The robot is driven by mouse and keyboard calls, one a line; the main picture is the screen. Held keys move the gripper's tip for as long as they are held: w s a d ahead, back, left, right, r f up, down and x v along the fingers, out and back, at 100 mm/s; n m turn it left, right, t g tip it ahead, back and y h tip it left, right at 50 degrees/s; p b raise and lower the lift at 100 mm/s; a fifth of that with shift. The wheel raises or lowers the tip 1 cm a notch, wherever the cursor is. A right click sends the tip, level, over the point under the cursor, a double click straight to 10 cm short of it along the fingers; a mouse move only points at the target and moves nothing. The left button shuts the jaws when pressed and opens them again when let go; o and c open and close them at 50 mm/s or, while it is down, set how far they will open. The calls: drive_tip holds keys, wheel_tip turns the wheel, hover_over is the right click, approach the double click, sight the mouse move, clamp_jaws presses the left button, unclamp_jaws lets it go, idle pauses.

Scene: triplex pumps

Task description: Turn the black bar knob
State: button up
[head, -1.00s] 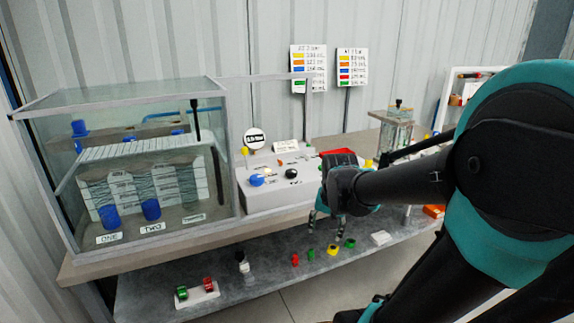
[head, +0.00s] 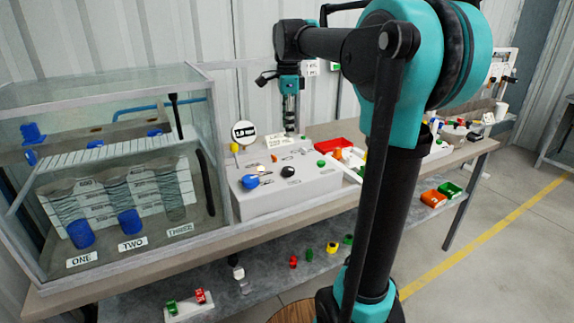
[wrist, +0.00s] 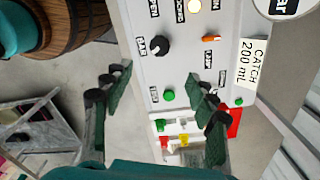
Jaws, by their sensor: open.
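The black bar knob (head: 288,171) sits on the sloped top of the grey control box (head: 280,200), right of the blue knob (head: 250,181). In the wrist view the knob (wrist: 157,47) shows above and between my two fingertips, apart from them, on the light panel. My gripper (head: 290,125) points down above the back of the box in the head view. In the wrist view its dark green fingers (wrist: 159,85) are spread wide with nothing between them. A green button (wrist: 168,95) shows between the fingertips.
A glass tank (head: 100,170) stands left of the box. A round gauge sign (head: 244,133) and a catch label (wrist: 252,60) stand at the box's back. A red tray (head: 332,145) lies behind right. Small coloured parts lie on the lower shelf.

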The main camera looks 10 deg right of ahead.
sight(288, 169)
wheel_tip(288, 169, down, 14)
drive_tip(key=shift+f, duration=0.15)
idle(0.3)
drive_tip(key=c, duration=1.2)
